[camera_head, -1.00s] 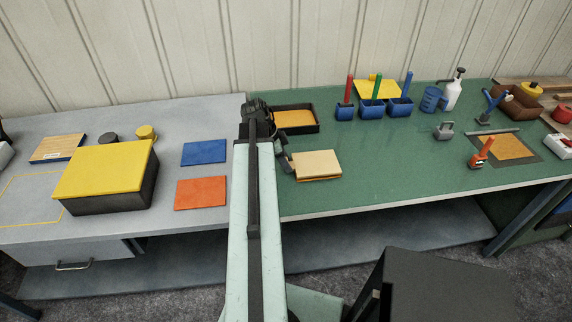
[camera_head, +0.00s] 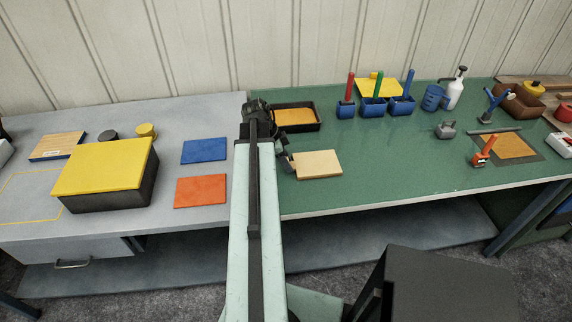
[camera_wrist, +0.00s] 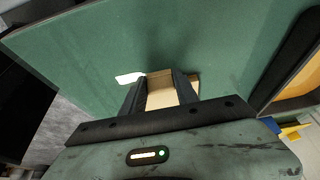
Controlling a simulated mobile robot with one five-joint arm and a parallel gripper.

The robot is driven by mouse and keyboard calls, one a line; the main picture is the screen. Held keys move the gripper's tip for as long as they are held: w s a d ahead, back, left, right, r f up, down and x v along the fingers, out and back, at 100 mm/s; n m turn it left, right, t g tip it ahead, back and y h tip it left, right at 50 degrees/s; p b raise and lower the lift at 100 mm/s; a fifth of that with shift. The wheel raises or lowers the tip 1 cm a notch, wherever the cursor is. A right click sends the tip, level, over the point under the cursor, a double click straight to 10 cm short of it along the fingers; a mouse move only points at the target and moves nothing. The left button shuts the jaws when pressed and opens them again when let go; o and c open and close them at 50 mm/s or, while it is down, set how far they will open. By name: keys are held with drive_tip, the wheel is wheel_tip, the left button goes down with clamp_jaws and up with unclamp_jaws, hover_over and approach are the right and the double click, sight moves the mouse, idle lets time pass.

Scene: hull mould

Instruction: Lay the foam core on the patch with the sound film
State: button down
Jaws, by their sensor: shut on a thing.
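The pale beige slab, which looks like the foam core (camera_head: 318,165), is at the near left of the green bench. My gripper (camera_wrist: 162,82) is shut on it; in the wrist view the pale core (camera_wrist: 162,95) shows between the two dark fingers. Whether it touches the bench or something under it, I cannot tell. A small white tab (camera_wrist: 130,78) shows beside the left finger. An orange-brown patch (camera_head: 295,118) lies in a black tray behind the core. Another orange-brown patch (camera_head: 508,146) lies in a dark surround at the right. The state of any film is not readable.
A blue sheet (camera_head: 204,151) and an orange sheet (camera_head: 201,191) lie on the grey bench, left of my arm. A large yellow-topped box (camera_head: 106,168) stands further left. Blue pots (camera_head: 372,108) with coloured handles stand at the back. The middle of the green bench is clear.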

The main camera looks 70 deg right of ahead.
drive_tip(key=c, duration=0.9)
unclamp_jaws()
drive_tip(key=shift+o, duration=0.9)
drive_tip(key=o, duration=0.4)
drive_tip(key=shift+o, duration=0.2)
drive_tip(key=shift+w, duration=0.1)
drive_tip(key=shift+r, duration=0.1)
wheel_tip(320, 180, up, 7)
drive_tip(key=p, duration=0.7)
